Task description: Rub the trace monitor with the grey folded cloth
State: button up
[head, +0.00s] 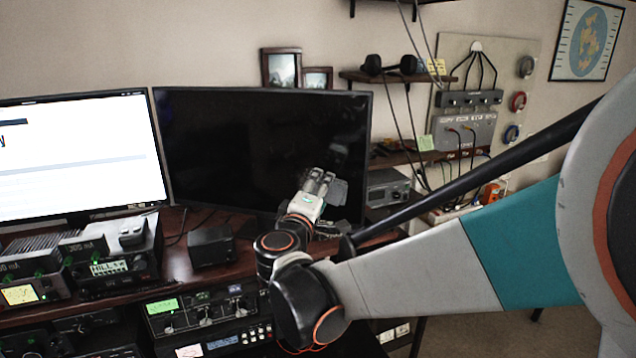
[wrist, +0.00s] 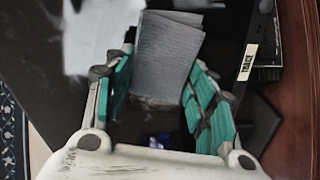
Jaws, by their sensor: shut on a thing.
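The trace monitor (head: 240,130) is the dark, blank screen right of the lit one in the head view. In the wrist view its dark face (wrist: 50,110) fills the left, and a "TRACE" label (wrist: 248,62) sits on its edge. My gripper (head: 318,180) is in front of the screen's lower right part. It is shut on the grey folded cloth (head: 337,192). In the wrist view the cloth (wrist: 165,58) sticks out between the fingers (wrist: 163,75). The cloth overlaps the screen; I cannot tell whether it touches. A pale, blurred patch shows on the screen at the wrist view's upper left.
A lit monitor (head: 80,155) stands at the left. A small black box (head: 210,245) and radio gear (head: 105,262) sit on the wooden desk (head: 178,268) below. A grey device (head: 388,188) stands right of the dark screen, under a shelf (head: 400,76).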

aim_at(292, 181)
jog(key=shift+w+a+b, duration=0.15)
jog(key=shift+w+a, duration=0.25)
jog(key=shift+a, duration=0.75)
jog(key=shift+w+a+b, duration=0.1)
jog(key=shift+w+a, duration=0.35)
jog(key=shift+a, duration=0.65)
jog(key=shift+w+a+b, duration=0.15)
jog(key=shift+w+a, duration=0.25)
jog(key=shift+a, duration=0.75)
jog(key=shift+r, duration=0.15)
jog(key=s+d, duration=0.2)
jog(key=d, duration=0.5)
jog(key=shift+s+d, duration=0.15)
jog(key=shift+s, duration=0.25)
jog(key=shift+w+a, duration=0.45)
jog(key=shift+a, duration=0.75)
jog(key=shift+w+a, duration=0.5)
jog(key=shift+a, duration=0.75)
jog(key=shift+w+a, duration=0.45)
jog(key=shift+a, duration=0.75)
